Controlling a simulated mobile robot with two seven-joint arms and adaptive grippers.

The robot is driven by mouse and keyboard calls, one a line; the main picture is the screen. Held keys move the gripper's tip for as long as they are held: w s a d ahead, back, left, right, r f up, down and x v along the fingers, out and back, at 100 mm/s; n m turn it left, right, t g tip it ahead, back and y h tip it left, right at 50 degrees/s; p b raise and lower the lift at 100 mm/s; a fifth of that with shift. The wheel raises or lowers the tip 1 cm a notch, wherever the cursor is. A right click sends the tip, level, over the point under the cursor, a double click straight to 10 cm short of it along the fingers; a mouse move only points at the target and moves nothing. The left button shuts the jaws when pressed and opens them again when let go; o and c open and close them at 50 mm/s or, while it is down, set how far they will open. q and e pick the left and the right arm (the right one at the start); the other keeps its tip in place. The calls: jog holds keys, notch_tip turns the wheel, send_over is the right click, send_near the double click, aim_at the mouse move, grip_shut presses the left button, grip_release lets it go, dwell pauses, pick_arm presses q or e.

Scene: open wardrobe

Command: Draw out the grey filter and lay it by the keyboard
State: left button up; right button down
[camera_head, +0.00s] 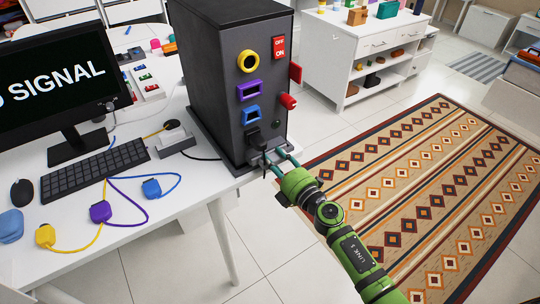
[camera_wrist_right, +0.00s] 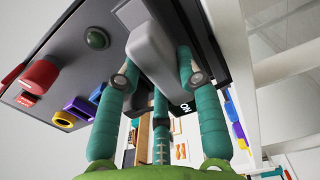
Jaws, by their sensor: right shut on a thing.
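The grey filter (camera_wrist_right: 150,45) is at the low front of the dark tower (camera_head: 215,80). In the right wrist view my right gripper (camera_wrist_right: 155,75) has its teal fingers closed around it. In the head view the right gripper (camera_head: 276,164) is at the tower's lower front corner, and the filter is mostly hidden there. I cannot tell how much of it is still inside the tower. The black keyboard (camera_head: 95,168) lies on the white desk, left of the tower and in front of the monitor. My left gripper is not in view.
The tower front has a yellow ring (camera_head: 248,61), purple and blue sockets, a red knob (camera_head: 288,101) and a red switch (camera_head: 279,47). Coloured plugs on cables, such as the purple one (camera_head: 100,212), lie before the keyboard. A grey block (camera_head: 176,140) stands between keyboard and tower.

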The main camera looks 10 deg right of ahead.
aim_at(277, 160)
jog(key=c, duration=1.6)
grip_release()
jog(key=shift+s+f, duration=0.1)
jog(key=shift+f, duration=0.3)
jog(key=shift+c, duration=0.2)
grip_shut()
jog(key=shift+s+f, duration=0.15)
jog(key=shift+p+v, duration=0.3)
jog(key=shift+v, duration=0.75)
jog(key=shift+d+r, duration=0.15)
jog(key=shift+r, duration=0.35)
jog(key=shift+s+d+r+p, duration=0.1)
jog(key=shift+s+r+p, duration=0.2)
jog(key=shift+s+p, duration=0.1)
jog(key=shift+v, duration=2)
